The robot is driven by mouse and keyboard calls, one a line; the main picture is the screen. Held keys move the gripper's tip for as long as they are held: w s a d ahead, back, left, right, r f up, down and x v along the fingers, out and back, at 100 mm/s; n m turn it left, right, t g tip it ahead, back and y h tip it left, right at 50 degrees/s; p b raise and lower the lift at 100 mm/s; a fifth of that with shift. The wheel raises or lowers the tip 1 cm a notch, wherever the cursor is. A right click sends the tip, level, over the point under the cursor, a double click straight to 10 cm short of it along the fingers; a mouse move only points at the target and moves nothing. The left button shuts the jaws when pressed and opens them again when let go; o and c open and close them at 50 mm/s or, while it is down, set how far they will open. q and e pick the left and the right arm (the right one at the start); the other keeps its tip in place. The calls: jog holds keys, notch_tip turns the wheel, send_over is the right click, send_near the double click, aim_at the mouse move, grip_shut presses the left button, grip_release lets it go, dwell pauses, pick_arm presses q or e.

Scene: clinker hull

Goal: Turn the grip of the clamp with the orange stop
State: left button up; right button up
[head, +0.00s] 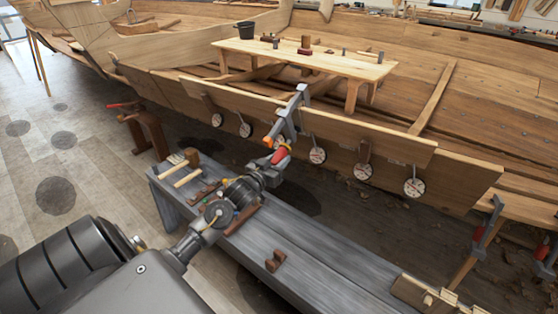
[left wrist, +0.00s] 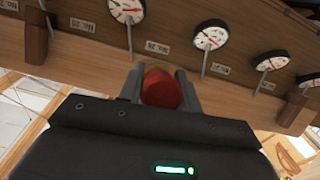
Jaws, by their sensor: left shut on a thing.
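The clamp (head: 298,104) is a grey bar clamp seated over the upper edge of the hull plank. Its orange stop (head: 267,141) shows on the left of its lower end, and its red grip (head: 281,155) points down toward me. My left gripper (head: 276,164) is shut on the red grip. In the left wrist view the round end of the red grip (left wrist: 162,92) sits between the two fingers (left wrist: 160,88), with a little orange behind it. The clamp's jaws are mostly hidden there. My right gripper is not in view.
Several round dials (head: 317,155) hang along the plank (head: 330,125) beside the clamp. A grey bench (head: 310,262) with wooden tools stands below my arm. A small table (head: 345,66) is behind the plank. Another clamp with a red part (head: 482,238) is at right.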

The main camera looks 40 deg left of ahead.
pick_arm(q)
jog(key=shift+m+y+p, duration=0.45)
jog(key=shift+m+y, duration=0.05)
jog(key=shift+m+y+p, duration=0.45)
jog(key=shift+m+y, duration=0.15)
jog(key=shift+y, duration=0.2)
jog(key=shift+a+m+g+y, duration=0.1)
jog(key=shift+m+g+y, duration=0.2)
jog(key=shift+m, duration=0.1)
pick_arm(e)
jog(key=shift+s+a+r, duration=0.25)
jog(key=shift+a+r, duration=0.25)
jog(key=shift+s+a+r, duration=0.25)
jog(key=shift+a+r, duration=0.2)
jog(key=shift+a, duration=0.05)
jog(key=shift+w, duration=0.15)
pick_arm(q)
jog(key=o, duration=1)
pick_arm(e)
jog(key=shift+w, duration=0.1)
